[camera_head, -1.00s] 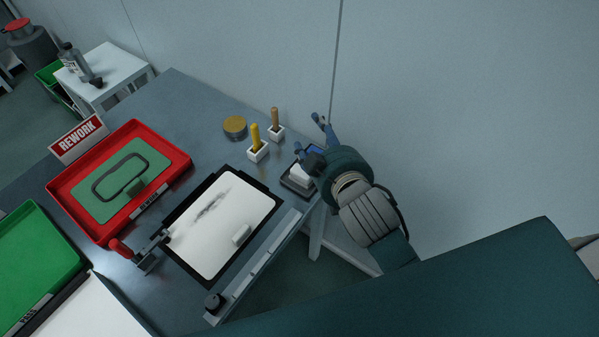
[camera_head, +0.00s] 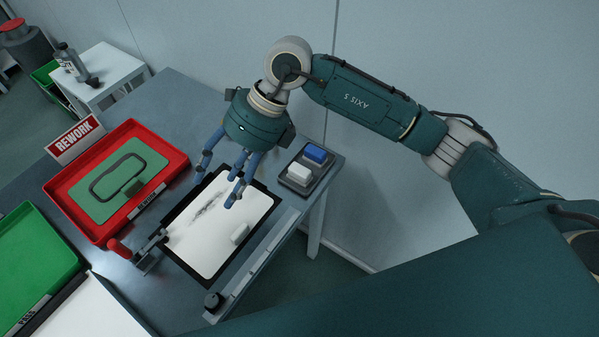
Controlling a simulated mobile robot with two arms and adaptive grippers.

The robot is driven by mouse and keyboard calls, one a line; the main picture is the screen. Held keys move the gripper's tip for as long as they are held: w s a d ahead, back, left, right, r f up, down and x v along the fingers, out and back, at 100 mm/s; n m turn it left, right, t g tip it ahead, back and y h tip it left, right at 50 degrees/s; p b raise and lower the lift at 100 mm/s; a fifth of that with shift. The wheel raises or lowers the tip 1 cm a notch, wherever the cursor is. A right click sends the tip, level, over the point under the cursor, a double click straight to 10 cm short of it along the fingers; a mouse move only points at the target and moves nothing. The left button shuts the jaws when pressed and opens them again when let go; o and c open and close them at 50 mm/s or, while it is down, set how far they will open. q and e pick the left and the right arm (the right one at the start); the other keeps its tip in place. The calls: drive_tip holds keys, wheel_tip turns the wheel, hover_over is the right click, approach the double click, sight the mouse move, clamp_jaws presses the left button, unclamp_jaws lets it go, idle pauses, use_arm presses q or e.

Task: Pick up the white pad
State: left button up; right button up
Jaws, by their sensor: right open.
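A small white block (camera_head: 240,233) lies on the white panel (camera_head: 205,250), which sits in a black frame and bears a dark grey smudge. A second white pad (camera_head: 299,173) sits beside a blue pad (camera_head: 315,153) in a dark tray (camera_head: 296,187) at the table's right corner. My right gripper (camera_head: 217,188) is open and empty, fingers pointing down above the panel's upper part, left of the dark tray and up from the white block. My left gripper is not in view.
A red tray (camera_head: 68,208) with a green insert and dark loop stands left of the panel, behind a red-handled clamp (camera_head: 122,248). A green tray (camera_head: 40,250) is at lower left. A rail with a black knob (camera_head: 213,300) runs along the panel's right side.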

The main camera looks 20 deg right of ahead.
drive_tip(key=w+d+m+t+h, duration=0.1)
drive_tip(key=w+d+h, duration=0.2)
drive_tip(key=d, duration=0.5)
drive_tip(key=w+d+h, duration=0.3)
drive_tip(key=d+h, duration=0.1)
drive_tip(key=d, duration=0.4)
drive_tip(key=p, duration=0.1)
hover_over(298, 171)
drive_tip(key=f, duration=0.5)
drive_tip(key=shift+w+a+f, duration=0.1)
drive_tip(key=shift+a+f, duration=0.05)
drive_tip(key=shift+a, duration=0.15)
drive_tip(key=f, duration=0.1)
drive_tip(key=f+p, duration=0.1)
drive_tip(key=f, duration=0.1)
drive_tip(key=f+p, duration=0.1)
drive_tip(key=f, duration=0.1)
drive_tip(key=shift+s+d+f, duration=0.2)
drive_tip(key=shift+d+f, duration=0.05)
drive_tip(key=shift+d, duration=0.05)
drive_tip(key=shift+f, duration=0.2)
drive_tip(key=c, duration=1.3)
